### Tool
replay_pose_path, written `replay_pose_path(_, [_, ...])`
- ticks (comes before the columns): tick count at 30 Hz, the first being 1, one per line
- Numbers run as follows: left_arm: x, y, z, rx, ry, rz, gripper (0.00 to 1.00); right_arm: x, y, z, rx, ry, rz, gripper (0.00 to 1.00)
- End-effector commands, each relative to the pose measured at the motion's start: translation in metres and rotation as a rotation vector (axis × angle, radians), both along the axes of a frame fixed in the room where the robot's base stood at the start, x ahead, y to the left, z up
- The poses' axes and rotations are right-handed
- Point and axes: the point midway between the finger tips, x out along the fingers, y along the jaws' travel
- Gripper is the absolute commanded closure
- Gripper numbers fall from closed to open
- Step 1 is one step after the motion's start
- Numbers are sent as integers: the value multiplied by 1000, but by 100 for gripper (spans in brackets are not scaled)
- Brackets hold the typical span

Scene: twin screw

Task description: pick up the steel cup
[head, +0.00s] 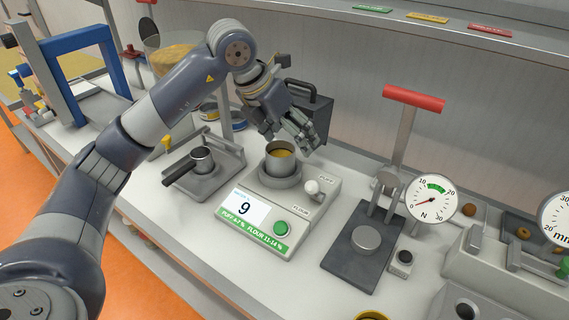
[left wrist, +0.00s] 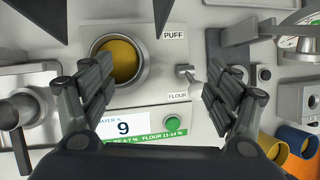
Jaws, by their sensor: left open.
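The steel cup (head: 279,162) holds yellow-brown grain or powder and stands upright in the round seat of a white meter (head: 318,207) reading 9. In the left wrist view the cup (left wrist: 141,47) is at the upper left, its lower left edge partly covered by a finger. My left gripper (head: 306,134) is open and empty, above and just right of the cup in the head view. In the left wrist view the gripper's fingers (left wrist: 160,88) are spread apart, with the cup off-centre toward the left finger. My right gripper is not in view.
A press with a small steel pot (head: 202,158) stands left of the meter. A lever press with a red handle (head: 413,99) and dial gauge (head: 432,199) stands right. A dark case (head: 318,112) stands behind the cup. A white knob (head: 312,187) rises from the meter.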

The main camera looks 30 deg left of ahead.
Motion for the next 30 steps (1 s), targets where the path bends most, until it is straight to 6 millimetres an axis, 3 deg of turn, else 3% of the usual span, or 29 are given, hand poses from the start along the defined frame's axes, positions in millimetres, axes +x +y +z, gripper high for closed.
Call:
replay_pose_path(1, [0,19,4,51,6,43,19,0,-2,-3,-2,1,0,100])
replay_pose_path(3, [-1,39,7,102,18,88,19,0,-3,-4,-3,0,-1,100])
replay_pose_path(7, [-1,54,4,145,34,125,19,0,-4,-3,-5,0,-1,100])
replay_pose_path(15, [14,52,-33,147,35,128,19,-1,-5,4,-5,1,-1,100])
replay_pose_path(22, [21,48,-49,146,36,126,19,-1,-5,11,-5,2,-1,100])
replay_pose_path(30, [35,43,-84,145,34,125,19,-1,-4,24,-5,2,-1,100])
